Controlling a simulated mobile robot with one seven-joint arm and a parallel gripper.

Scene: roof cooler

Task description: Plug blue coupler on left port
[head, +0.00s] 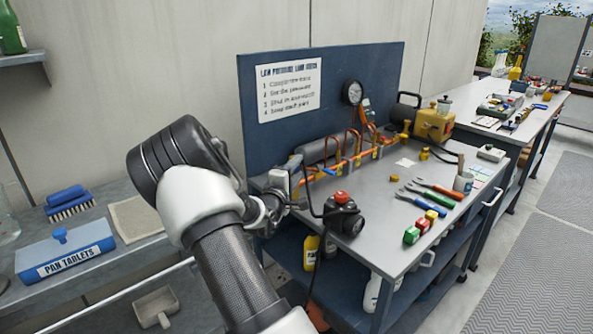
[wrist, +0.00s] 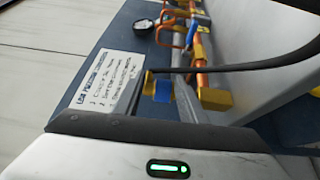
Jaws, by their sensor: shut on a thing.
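My gripper (head: 290,172) is shut at the left end of the workbench, beside the copper manifold (head: 345,158). It holds the blue coupler (head: 294,161), which shows small and partly hidden in the head view. In the wrist view the coupler (wrist: 163,90) is blue with a yellow part, near the fingers, and a black hose (wrist: 240,68) passes close to it. The manifold (wrist: 203,55) with yellow fittings is beyond it in the wrist view. The left port cannot be made out clearly, nor whether the coupler touches it.
A blue back panel with an instruction sheet (head: 290,92) and a pressure gauge (head: 353,92) stands behind. A black pump with a red knob (head: 343,214) is at the bench's near left. A yellow machine (head: 434,125) stands behind right.

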